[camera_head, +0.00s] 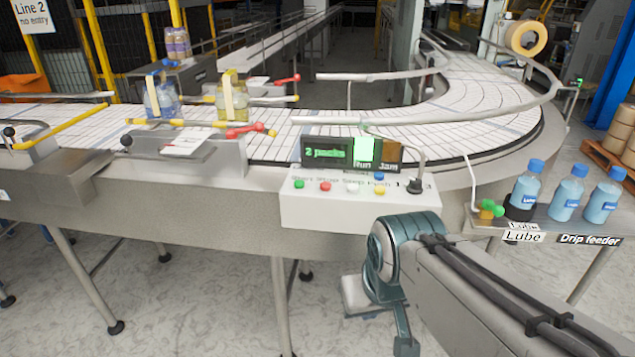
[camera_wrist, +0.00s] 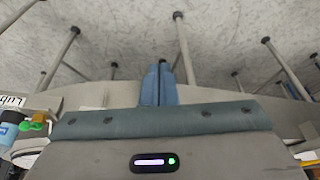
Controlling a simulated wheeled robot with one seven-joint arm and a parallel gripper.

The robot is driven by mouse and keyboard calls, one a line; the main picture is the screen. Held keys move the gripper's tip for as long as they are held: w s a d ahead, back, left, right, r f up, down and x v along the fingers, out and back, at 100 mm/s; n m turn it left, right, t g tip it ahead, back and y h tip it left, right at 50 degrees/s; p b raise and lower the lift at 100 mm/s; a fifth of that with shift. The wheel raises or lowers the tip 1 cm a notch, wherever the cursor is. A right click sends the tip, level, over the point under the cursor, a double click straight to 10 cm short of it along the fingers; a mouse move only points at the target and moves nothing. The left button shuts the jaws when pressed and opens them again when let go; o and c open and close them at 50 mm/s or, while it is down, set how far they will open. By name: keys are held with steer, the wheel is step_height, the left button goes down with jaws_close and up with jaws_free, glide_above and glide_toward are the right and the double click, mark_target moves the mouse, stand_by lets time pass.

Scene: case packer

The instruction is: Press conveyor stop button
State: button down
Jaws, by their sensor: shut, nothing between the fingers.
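The control box (camera_head: 355,208) is a white panel on the front of the conveyor. The red stop button (camera_head: 325,186) sits second from left in its lower row, over small labels that look like Start, Stop, Step and Push. A green button (camera_head: 299,184) is left of it. A white (camera_head: 352,188) and a yellow button (camera_head: 379,190) are to the right, with a blue one (camera_head: 379,177) above. My gripper (camera_wrist: 158,68) has its blue-grey fingers together, empty. In the head view my wrist is below and right of the box, apart from the buttons.
A display (camera_head: 328,152) reading "2 packs" and a lit Run lamp (camera_head: 364,150) stand above the buttons. Blue-capped bottles (camera_head: 566,195) stand on the lube shelf at right. Floor in front is open.

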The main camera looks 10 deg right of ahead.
steer(key=w+r+m+t+y+p, duration=0.1)
steer(key=w+r, duration=0.2)
steer(key=w, duration=0.4)
steer(key=w+a+r+m+t, duration=0.1)
steer(key=w+r, duration=0.2)
steer(key=w, duration=0.3)
steer(key=w+r+m+t+y+p, duration=0.1)
steer(key=w+r, duration=0.2)
steer(key=w, duration=0.4)
step_height(320, 180, up, 4)
steer(key=m+t, duration=0.2)
glide_above(327, 187)
steer(key=shift+w+d+f+y, duration=0.1)
steer(key=shift+f+y, duration=0.05)
steer(key=shift+y, duration=0.25)
step_height(327, 187, down, 8)
steer(key=b, duration=0.5)
steer(key=shift+r, duration=0.25)
steer(key=shift+f+b, duration=0.7)
steer(key=shift+b, duration=0.2)
steer(key=shift+f, duration=0.1)
steer(key=shift+f+b, duration=0.3)
steer(key=shift+b, duration=0.25)
